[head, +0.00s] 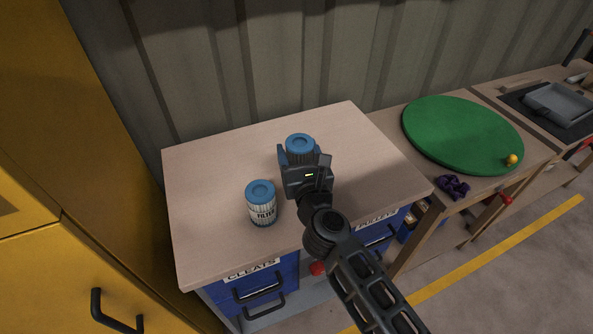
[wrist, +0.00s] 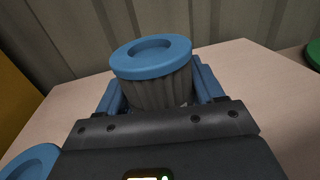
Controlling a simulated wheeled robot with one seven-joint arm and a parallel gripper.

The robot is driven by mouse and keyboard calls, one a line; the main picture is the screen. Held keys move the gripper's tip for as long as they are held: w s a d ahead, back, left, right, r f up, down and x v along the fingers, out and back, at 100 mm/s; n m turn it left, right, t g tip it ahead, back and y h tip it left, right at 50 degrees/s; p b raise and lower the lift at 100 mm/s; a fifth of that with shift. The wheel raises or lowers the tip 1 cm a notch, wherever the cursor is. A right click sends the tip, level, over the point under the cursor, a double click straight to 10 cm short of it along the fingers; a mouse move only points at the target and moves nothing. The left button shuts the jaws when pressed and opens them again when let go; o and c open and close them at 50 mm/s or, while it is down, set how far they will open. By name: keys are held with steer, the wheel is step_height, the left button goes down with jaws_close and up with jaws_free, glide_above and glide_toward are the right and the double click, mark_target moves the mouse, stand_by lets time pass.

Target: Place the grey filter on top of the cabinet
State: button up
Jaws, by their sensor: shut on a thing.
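A grey filter with a blue lid (wrist: 155,85) is between the two fingers of my gripper (head: 299,158), which is shut on it. The filter's blue lid (head: 300,143) shows in the head view just beyond the gripper body. It is upright over the top of the wooden-topped cabinet (head: 210,165); whether its base touches the top is hidden by my gripper. A second filter (head: 262,205), white-labelled with a blue lid, stands upright on the cabinet top to the left of my gripper. Part of its blue lid shows in the wrist view (wrist: 30,162).
A tall yellow cabinet (head: 70,200) stands close at the left. A corrugated wall (head: 250,60) is behind. To the right, a bench holds a green round board (head: 460,132), a yellow ball (head: 512,159) and a purple cloth (head: 453,186). The cabinet top's back left is clear.

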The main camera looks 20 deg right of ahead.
steer(key=shift+w+a+f, duration=0.15)
steer(key=shift+f, duration=0.05)
steer(key=shift+f+b, duration=1.3)
steer(key=shift+f, duration=0.55)
steer(key=shift+f, duration=0.1)
steer(key=shift+f, duration=0.15)
steer(key=o, duration=1.2)
steer(key=shift+r, duration=0.25)
steer(key=s, duration=0.4)
steer(key=s+a, duration=0.1)
steer(key=s, duration=0.3)
steer(key=s+a+b, duration=0.1)
steer(key=s, duration=0.2)
steer(key=shift+s, duration=0.4)
